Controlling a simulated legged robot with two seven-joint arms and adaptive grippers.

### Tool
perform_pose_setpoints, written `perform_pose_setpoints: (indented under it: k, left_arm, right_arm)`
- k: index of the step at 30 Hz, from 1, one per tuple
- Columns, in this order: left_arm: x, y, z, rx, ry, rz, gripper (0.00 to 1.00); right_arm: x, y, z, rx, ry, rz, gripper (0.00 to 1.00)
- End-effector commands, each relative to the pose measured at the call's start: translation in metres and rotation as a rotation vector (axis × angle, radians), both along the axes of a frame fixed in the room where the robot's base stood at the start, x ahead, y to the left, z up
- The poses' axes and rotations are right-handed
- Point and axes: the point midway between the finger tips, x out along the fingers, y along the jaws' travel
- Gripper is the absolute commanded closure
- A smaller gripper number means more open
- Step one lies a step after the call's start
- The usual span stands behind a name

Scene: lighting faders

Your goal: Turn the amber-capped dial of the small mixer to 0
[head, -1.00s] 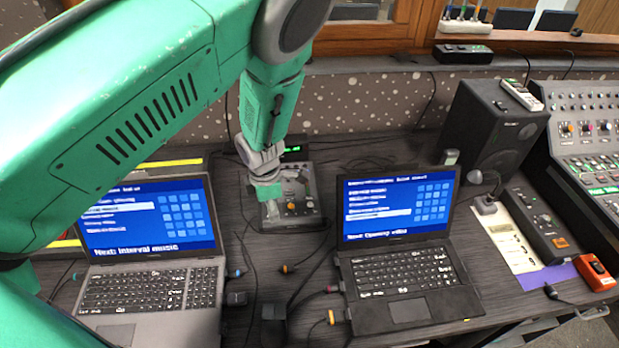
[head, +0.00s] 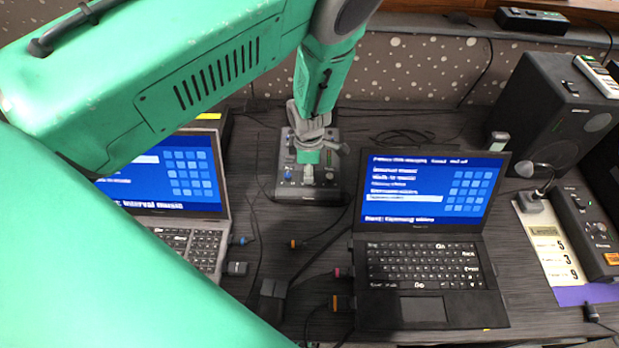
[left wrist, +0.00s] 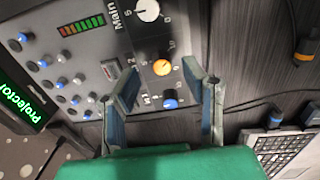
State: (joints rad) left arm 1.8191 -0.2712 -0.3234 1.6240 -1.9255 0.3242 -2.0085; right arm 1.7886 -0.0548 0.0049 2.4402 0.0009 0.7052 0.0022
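The small mixer (head: 283,184) is a dark grey box on the desk between two laptops. It fills the upper left of the left wrist view (left wrist: 85,20), with a white "Main" dial (left wrist: 147,10). The amber-capped dial (left wrist: 162,67) sits below that, with a blue-capped dial (left wrist: 170,104) below it. My left gripper (left wrist: 164,78) is open, its fingers on either side of the amber dial; contact cannot be told. In the head view my left gripper (head: 308,155) is over the mixer and hides the amber dial. The amber dial's exact setting is unclear. My right gripper is not in view.
Laptops stand left (head: 175,180) and right (head: 425,190) of the mixer. Cables and plugs (head: 296,244) lie in front of it. A speaker (head: 560,115) stands at the right. A "Projector" display (left wrist: 18,98) shows beside the mixer.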

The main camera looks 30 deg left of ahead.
Motion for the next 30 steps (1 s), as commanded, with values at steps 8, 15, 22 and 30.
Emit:
perform_pose_setpoints:
  k: [8,15,22,30]
  left_arm:
    - [0.003,0.003,-0.028,-0.001,-0.001,0.000,0.61]
    - [0.003,0.004,-0.029,-0.002,-0.001,0.001,0.61]
    - [0.003,0.003,-0.028,-0.001,-0.001,0.001,1.00]
    - [0.005,0.003,-0.028,-0.001,-0.003,0.008,1.00]
  right_arm:
    - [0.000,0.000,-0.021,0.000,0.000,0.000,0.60]
    - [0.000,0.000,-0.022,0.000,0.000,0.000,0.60]
    - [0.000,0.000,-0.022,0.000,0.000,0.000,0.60]
    - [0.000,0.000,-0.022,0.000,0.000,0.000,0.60]
